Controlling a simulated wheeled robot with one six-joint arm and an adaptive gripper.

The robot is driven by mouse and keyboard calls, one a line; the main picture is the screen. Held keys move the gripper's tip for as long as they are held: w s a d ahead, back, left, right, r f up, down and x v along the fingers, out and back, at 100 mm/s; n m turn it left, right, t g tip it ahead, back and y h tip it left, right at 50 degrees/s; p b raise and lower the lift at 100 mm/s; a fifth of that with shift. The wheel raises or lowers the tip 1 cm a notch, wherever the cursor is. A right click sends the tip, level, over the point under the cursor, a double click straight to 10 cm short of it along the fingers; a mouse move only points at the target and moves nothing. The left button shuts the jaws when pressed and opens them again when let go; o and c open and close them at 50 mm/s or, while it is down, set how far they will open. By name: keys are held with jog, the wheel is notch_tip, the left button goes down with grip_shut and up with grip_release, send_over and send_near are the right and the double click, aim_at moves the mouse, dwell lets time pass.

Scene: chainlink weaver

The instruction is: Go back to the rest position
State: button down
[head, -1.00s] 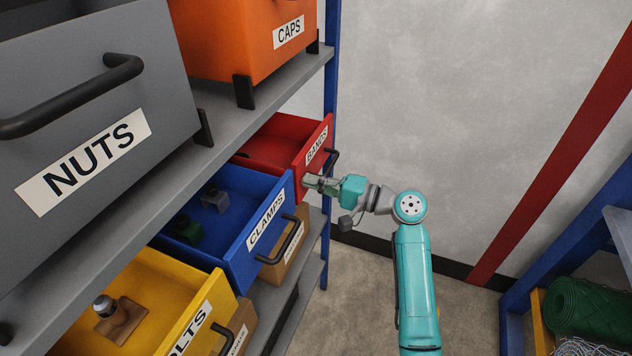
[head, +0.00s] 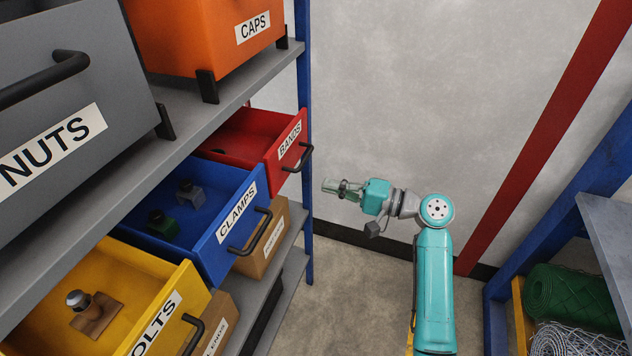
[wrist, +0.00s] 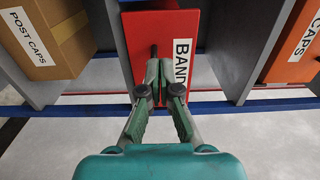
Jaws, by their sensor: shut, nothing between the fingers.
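My gripper (head: 332,187) is shut and empty. In the head view it is in the open aisle, to the right of the red BANDS drawer (head: 287,150) and apart from its black handle (head: 304,158). In the wrist view the closed fingers (wrist: 160,72) point at the red BANDS drawer front (wrist: 206,72). In the head view that drawer is pulled out, and the part of its inside I see holds little that I can make out.
The blue CLAMPS drawer (head: 231,232) and yellow BOLTS drawer (head: 168,305) also stick out, with parts inside. The NUTS bin (head: 110,85) and orange CAPS bin (head: 215,50) sit above. The floor (head: 350,275) between is clear.

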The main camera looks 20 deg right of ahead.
jog(key=s+a+f+m+t+h, duration=0.1)
jog(key=s+f+m+h, duration=0.15)
jog(key=s+f, duration=0.45)
jog(key=s+f+m+t+h, duration=0.1)
jog(key=s+f+t+h, duration=0.2)
jog(key=f, duration=0.7)
jog(key=s+f+g+h, duration=0.2)
jog(key=s+f+h, duration=0.45)
jog(key=s, duration=0.65)
jog(key=s+d+n+h, duration=0.1)
jog(key=s+n+h, duration=0.25)
jog(key=s, duration=0.95)
jog(key=s+r+n+t, duration=0.2)
jog(key=s+r+n, duration=0.5)
jog(key=s+r, duration=0.4)
jog(key=shift+s+r+y, duration=0.25)
jog(key=shift+s+y, duration=0.2)
jog(key=shift+s, duration=0.2)
jog(key=shift+a, duration=0.1)
